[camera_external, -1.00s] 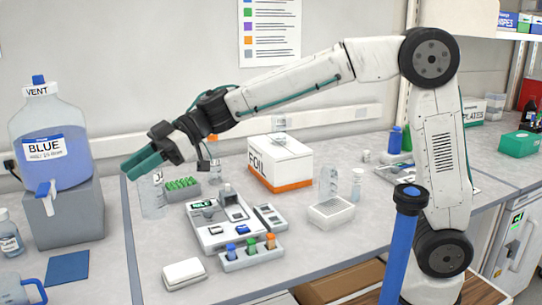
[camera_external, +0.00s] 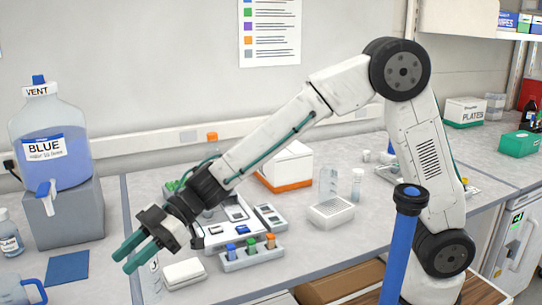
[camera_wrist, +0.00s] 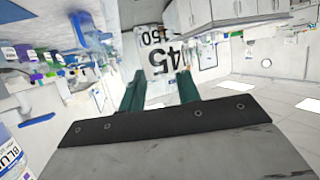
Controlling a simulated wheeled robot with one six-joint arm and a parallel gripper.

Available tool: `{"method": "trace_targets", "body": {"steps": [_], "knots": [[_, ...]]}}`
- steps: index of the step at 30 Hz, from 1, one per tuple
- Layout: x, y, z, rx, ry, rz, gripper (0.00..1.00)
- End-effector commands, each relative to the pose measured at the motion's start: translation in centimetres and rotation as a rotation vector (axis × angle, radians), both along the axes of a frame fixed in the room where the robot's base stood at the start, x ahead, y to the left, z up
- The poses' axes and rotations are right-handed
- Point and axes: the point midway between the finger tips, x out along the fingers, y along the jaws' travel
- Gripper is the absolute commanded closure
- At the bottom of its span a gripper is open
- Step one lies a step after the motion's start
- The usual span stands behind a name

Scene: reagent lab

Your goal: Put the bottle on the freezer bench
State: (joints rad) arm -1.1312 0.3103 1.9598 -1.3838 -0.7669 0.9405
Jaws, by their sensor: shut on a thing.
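My gripper (camera_external: 128,259) is low at the left front of the long bench (camera_external: 235,285), its green fingers pointing down and left. It is shut on a clear bottle (camera_external: 150,281), which shows partly below and behind the fingers. In the wrist view the bottle (camera_wrist: 165,52) is between the green fingers, with a white label and upside-down digits. Its far end is cut off there. At the right, a bench section (camera_external: 505,168) stands above a white unit with a green display (camera_external: 516,240); I cannot read whether this is the freezer.
A large jug of blue liquid (camera_external: 68,160) stands on a grey block (camera_external: 75,214) at the left. A blue post (camera_external: 400,245) stands in front. The right bench front is fairly clear.

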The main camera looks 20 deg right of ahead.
Motion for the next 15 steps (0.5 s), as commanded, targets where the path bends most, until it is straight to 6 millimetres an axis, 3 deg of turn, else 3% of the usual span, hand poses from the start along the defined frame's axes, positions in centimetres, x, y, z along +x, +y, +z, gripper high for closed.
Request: {"method": "trace_targets", "body": {"steps": [5, 15], "knots": [[0.8, 1.2, -1.7, 0.0, 0.0, -0.001, 1.0], [5.4, 8.7, -2.5, 0.002, -0.001, 0.001, 1.0]]}}
